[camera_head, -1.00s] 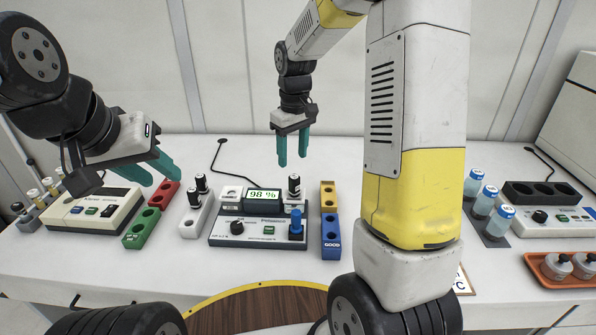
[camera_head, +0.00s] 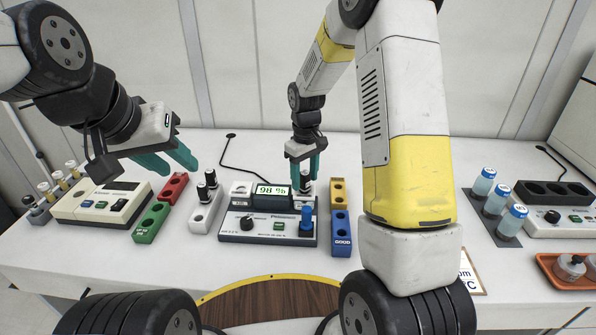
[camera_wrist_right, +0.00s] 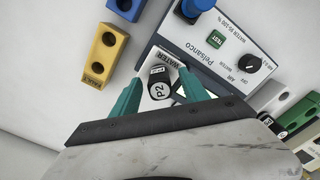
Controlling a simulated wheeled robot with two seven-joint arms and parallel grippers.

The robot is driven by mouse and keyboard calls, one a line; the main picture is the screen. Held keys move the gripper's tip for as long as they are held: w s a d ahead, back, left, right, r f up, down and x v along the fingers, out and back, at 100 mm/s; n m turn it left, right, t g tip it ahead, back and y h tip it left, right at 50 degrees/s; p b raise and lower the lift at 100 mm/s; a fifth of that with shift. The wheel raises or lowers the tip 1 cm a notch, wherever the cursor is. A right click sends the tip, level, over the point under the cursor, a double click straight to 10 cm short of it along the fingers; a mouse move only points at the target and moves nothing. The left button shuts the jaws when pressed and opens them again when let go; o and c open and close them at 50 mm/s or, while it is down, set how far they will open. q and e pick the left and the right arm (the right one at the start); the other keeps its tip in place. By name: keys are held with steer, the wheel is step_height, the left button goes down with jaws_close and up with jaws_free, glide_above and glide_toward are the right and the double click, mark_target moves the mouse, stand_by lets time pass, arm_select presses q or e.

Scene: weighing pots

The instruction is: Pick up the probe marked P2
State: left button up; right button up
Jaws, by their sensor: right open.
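The probe marked P2 (camera_wrist_right: 158,86) is a black cylinder with a white label on its top. It stands at the "WATER" end of the Pelsanco meter (camera_head: 268,226); its black body also shows in the head view (camera_head: 306,181). My right gripper (camera_head: 306,172) is open and points down over it. In the right wrist view the teal fingertips (camera_wrist_right: 160,90) are on either side of P2, with gaps visible, so it is not gripped. My left gripper (camera_head: 175,160) is open and empty, above the table at the left near the red block.
A red block (camera_head: 174,188) and a green block (camera_head: 151,222) lie left. Blue-capped bottles (camera_head: 497,200) stand right.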

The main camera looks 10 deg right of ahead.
jaws_close()
